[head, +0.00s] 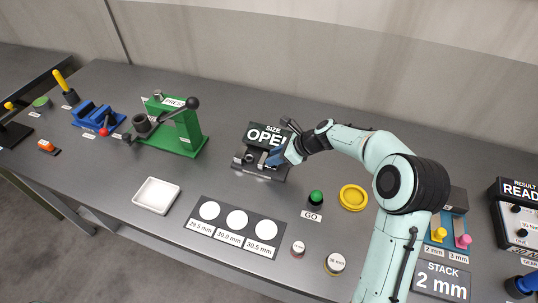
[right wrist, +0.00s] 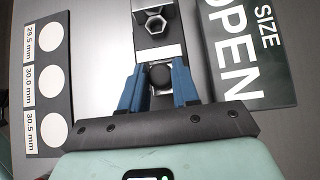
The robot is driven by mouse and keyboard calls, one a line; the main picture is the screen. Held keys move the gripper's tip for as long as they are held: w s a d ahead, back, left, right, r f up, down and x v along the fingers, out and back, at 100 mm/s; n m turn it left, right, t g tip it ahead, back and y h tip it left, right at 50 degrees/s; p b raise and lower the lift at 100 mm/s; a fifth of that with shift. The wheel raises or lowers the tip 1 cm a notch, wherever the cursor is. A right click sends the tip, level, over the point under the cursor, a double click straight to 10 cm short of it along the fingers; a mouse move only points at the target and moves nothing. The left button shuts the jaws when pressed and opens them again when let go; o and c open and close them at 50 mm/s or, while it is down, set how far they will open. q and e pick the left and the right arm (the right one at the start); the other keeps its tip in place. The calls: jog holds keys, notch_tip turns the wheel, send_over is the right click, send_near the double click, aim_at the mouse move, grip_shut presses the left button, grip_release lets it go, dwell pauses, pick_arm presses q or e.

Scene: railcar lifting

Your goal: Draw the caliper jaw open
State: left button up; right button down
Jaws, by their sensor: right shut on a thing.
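The caliper (head: 247,160) is a dark and grey fixture near the middle of the bench, in front of a sign reading SIZE OPEN (head: 265,136). In the right wrist view its metal slide (right wrist: 160,50) runs upward to a block with a hexagonal piece (right wrist: 153,24). My right gripper (head: 274,160) is at the caliper's right end. In the right wrist view its blue fingers (right wrist: 160,78) are shut on the dark round knob (right wrist: 160,75) of the jaw, one on each side. The jaw gap is hard to make out. My left gripper is not in view.
A card with three white circles (head: 237,222) lies in front, beside a white tray (head: 156,195). A green press (head: 178,130) stands left. A green GO button (head: 315,197) and yellow ring (head: 353,197) are to the right. Bare bench lies between the press and caliper.

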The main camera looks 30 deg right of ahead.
jog(key=c, duration=0.8)
grip_release()
jog(key=shift+s+d, duration=0.15)
jog(key=shift+d, duration=0.05)
jog(key=v, duration=1.3)
jog(key=shift+s+d+r, duration=0.1)
jog(key=shift+s+r, duration=0.05)
